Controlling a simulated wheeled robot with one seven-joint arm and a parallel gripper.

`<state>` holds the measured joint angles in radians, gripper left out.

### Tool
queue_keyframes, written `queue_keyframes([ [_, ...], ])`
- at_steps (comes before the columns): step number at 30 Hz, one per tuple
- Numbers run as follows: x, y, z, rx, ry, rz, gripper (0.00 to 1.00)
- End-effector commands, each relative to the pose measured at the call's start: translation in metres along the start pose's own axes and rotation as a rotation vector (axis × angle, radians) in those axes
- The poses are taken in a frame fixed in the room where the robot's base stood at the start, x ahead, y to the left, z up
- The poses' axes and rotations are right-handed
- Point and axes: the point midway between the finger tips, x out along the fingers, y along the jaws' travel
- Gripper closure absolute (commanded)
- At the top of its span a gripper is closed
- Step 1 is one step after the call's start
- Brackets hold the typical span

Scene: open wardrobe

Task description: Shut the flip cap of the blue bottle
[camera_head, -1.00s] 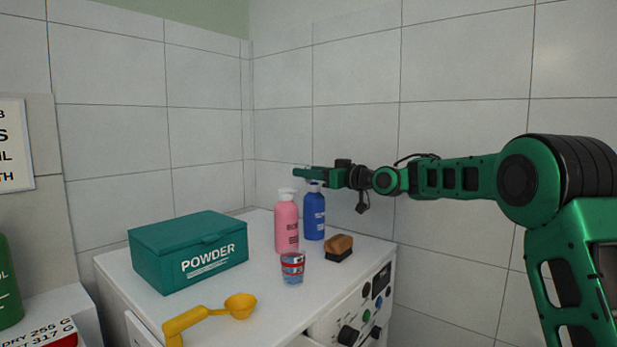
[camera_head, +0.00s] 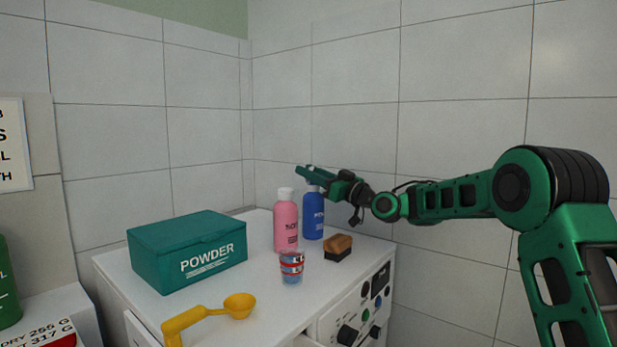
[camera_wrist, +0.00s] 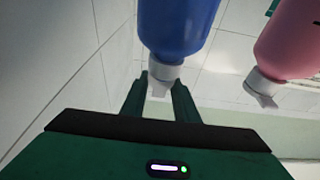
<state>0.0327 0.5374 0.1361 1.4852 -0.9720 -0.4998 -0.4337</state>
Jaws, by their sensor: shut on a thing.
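The blue bottle (camera_head: 313,217) stands upright at the back of the white top, partly behind the pink bottle (camera_head: 286,225). The exact lid angle is hard to tell.
The pink bottle's white cap (camera_wrist: 262,90) is close beside in the wrist view. A brush (camera_head: 338,247), a patterned cup (camera_head: 292,267), a green powder box (camera_head: 187,252) and a yellow scoop (camera_head: 238,306) share the top. Tiled walls (camera_head: 350,110) stand close behind.

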Motion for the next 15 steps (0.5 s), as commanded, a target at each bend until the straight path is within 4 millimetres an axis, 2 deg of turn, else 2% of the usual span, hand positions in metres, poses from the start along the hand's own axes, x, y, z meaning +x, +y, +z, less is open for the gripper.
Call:
queue_keyframes([
  [6, -0.0058, 0.0016, 0.0039, 0.006, 0.140, 0.002, 0.95],
  [15, -0.0099, 0.0013, 0.0034, 0.002, 0.262, 0.001, 0.95],
])
